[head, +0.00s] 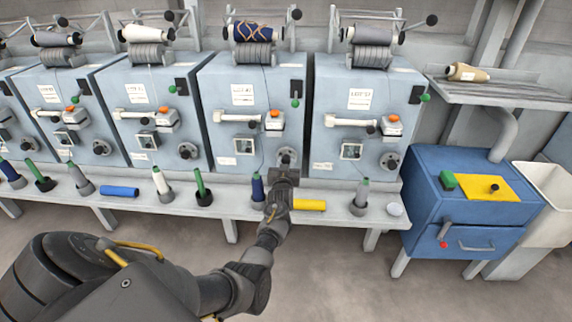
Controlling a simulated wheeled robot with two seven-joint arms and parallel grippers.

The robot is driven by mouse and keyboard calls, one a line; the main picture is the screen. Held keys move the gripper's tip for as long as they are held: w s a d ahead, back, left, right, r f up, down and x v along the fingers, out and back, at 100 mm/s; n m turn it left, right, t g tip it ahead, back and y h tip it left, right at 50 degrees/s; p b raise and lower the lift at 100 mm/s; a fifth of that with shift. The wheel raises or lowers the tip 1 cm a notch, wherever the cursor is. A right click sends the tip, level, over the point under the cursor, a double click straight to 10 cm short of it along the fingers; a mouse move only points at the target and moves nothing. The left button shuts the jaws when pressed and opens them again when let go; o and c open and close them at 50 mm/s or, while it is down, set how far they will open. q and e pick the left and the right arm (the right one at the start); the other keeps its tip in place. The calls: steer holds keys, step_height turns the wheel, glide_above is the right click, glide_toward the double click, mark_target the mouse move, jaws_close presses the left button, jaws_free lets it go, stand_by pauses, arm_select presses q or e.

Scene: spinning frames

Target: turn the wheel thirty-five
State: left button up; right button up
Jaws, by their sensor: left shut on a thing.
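A row of grey-blue spinning frames (242,125) stands along the back, each with a white label plate and a small dark hand wheel low on its right side. My left gripper (285,166) is at the wheel (285,154) of the second machine from the right and is shut on it. The gripper and wrist hide most of that wheel. The label (242,94) on this machine is too small to read surely. Other wheels show on the rightmost machine (390,161) and on the machine to the left (187,151). My right gripper is out of view.
A shelf (225,209) runs in front of the machines with several bobbins on pegs, a blue tube (119,191) and a yellow tube (309,205) near my wrist. A blue cabinet (465,215) and white bin (548,200) stand right. The floor in front is clear.

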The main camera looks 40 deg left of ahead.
arm_select(q)
steer(key=shift+f+n, duration=0.15)
steer(key=shift+n, duration=0.85)
steer(key=n, duration=0.2)
steer(key=shift+n, duration=2.2)
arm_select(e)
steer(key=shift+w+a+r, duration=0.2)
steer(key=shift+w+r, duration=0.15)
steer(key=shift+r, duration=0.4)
arm_select(q)
steer(key=o, duration=1)
steer(key=shift+c, duration=0.2)
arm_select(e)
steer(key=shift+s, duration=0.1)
arm_select(q)
steer(key=shift+s+d, duration=0.1)
